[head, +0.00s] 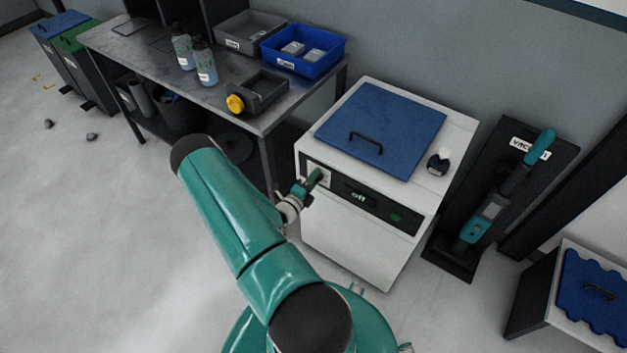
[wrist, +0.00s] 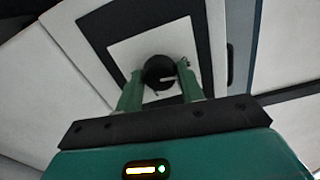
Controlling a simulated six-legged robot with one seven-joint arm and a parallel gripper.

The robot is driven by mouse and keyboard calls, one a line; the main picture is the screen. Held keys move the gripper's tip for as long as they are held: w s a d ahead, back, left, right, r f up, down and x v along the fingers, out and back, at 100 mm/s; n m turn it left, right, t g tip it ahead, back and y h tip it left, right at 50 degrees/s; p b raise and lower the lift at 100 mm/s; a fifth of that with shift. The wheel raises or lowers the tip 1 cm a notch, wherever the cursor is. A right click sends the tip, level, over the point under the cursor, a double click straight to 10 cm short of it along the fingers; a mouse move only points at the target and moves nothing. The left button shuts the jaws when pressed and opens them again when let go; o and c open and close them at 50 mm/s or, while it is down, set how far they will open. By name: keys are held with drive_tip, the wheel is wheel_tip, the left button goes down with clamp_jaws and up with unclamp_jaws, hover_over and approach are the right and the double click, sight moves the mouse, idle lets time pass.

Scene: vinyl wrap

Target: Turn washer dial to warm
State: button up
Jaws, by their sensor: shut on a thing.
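The washer (head: 345,240) is a white box with a blue lid (head: 382,132) on top, shut. Its dark front panel has a display (head: 359,196) that reads "off" and a green button (head: 396,217). The dial (wrist: 159,72) is a round black knob with a light pointer line, on a white plate (wrist: 125,50) with a dark border. My gripper (wrist: 160,79) has its green fingers on both sides of the dial, shut on it. In the head view my gripper (head: 305,187) is at the panel's left end and hides the dial there.
A metal table (head: 150,55) stands left of the washer, with a blue bin (head: 335,55), a grey bin (head: 232,45) and bottles (head: 205,65). A small dark object (head: 438,165) sits on the washer's top. A vacuum (head: 490,210) stands to the right. Floor at left is mostly clear.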

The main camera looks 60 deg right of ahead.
drive_tip(key=m, duration=2.2)
drive_tip(key=shift+m, duration=0.3)
idle(0.3)
drive_tip(key=o, duration=1)
drive_tip(key=w+a, duration=0.2)
drive_tip(key=a, duration=1.1)
drive_tip(key=shift+a, duration=0.35)
